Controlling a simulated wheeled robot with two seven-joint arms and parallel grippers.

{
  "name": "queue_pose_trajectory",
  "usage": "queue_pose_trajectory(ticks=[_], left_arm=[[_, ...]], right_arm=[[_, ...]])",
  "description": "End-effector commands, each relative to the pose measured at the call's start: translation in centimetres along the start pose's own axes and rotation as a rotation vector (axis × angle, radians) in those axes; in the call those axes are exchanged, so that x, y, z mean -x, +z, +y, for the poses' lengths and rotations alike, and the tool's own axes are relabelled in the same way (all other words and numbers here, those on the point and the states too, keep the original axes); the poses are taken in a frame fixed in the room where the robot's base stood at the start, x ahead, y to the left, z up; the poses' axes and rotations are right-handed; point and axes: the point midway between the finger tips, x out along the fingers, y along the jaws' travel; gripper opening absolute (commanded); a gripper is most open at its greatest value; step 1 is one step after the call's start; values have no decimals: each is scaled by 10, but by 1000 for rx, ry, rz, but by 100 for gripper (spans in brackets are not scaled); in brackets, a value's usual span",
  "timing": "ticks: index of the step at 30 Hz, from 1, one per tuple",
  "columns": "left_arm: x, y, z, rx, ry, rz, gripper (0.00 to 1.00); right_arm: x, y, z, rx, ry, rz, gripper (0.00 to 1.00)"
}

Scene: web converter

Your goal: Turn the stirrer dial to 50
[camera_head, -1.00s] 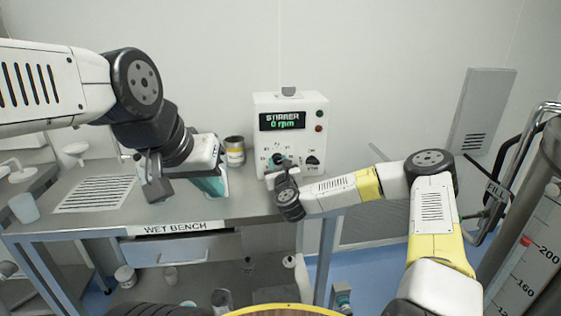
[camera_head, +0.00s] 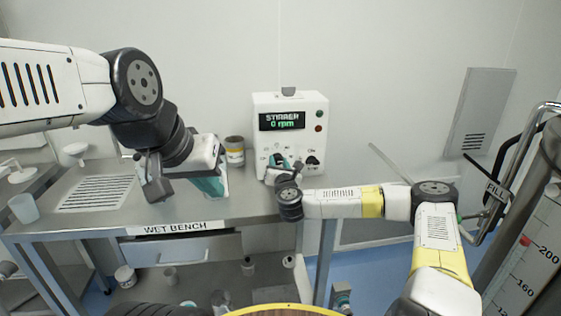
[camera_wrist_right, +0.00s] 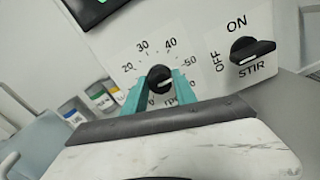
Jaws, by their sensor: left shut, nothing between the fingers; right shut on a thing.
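The white stirrer box (camera_head: 262,105) stands at the back of the bench, and its display (camera_head: 282,121) reads 0 rpm. The black stirrer dial (camera_wrist_right: 158,76) shows in the right wrist view, inside a scale marked 20, 30, 40 and 50. Its lower part and some marks are hidden by the gripper; I cannot tell its exact setting. My right gripper (camera_wrist_right: 159,84), with teal fingers, is shut on the dial; in the head view (camera_head: 281,163) it is at the box front. My left gripper (camera_head: 215,187) is shut and empty over the bench, left of the box.
A black STIR switch (camera_wrist_right: 250,50) with ON and OFF marks is right of the dial. A jar with a yellow label (camera_head: 235,157) stands behind my left gripper. A white cup (camera_head: 23,208) is at the far left of the bench (camera_head: 250,205). A wall panel is at right.

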Motion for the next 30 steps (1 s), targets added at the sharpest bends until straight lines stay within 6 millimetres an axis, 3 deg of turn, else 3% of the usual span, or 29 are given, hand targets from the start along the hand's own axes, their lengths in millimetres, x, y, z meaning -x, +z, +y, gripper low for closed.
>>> queue_pose_trajectory(ticks=[7,8,11,22,30], left_arm=[[0,0,0,0,0,0,0],[0,0,0,0,0,0,0],[0,0,0,0,0,0,0],[0,0,0,0,0,0,0],[0,0,0,0,0,0,0]], right_arm=[[0,-1,0,0,0,3,0],[0,-1,0,1,0,3,37],[0,-1,0,1,0,3,55],[4,-1,0,1,0,1,55],[47,-2,0,-1,1,4,55]])
